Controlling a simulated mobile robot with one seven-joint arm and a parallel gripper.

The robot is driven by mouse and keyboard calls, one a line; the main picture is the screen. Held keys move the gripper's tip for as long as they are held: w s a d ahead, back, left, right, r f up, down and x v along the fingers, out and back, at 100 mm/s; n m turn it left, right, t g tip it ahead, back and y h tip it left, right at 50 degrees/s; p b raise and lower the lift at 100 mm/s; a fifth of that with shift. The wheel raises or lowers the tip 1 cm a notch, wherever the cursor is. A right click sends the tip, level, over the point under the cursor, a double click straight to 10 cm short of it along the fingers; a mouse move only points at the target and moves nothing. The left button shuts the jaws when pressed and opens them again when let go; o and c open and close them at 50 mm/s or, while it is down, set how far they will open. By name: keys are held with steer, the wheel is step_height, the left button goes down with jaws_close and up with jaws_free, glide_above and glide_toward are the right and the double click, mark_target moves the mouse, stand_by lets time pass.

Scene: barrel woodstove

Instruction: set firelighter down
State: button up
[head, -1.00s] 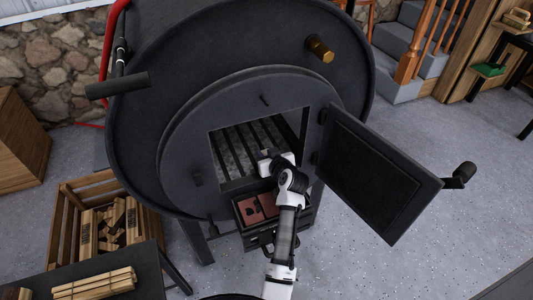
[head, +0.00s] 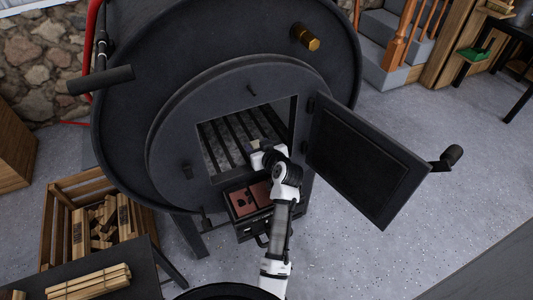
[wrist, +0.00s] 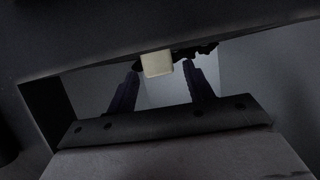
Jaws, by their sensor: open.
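The firelighter, a small pale cream block, shows in the wrist view (wrist: 157,63) between and just beyond the tips of my gripper's two dark fingers (wrist: 163,75). The fingers stand apart, with a visible gap at the right finger; whether the left one touches the block is unclear. In the head view my gripper (head: 258,152) reaches through the open door of the black barrel stove (head: 172,150), over the bars of the grate (head: 222,142). The arm hides most of the fingers there. What bears the block from below cannot be told.
The stove door (head: 365,160) stands open to the right of my arm. An ash drawer (head: 250,200) sits below the opening. A wood crate (head: 60,232) with split logs and a dark table (head: 145,278) with a kindling bundle (head: 90,283) are at left.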

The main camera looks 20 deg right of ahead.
steer(key=v, duration=1)
steer(key=shift+w, duration=0.15)
steer(key=shift+a, duration=0.1)
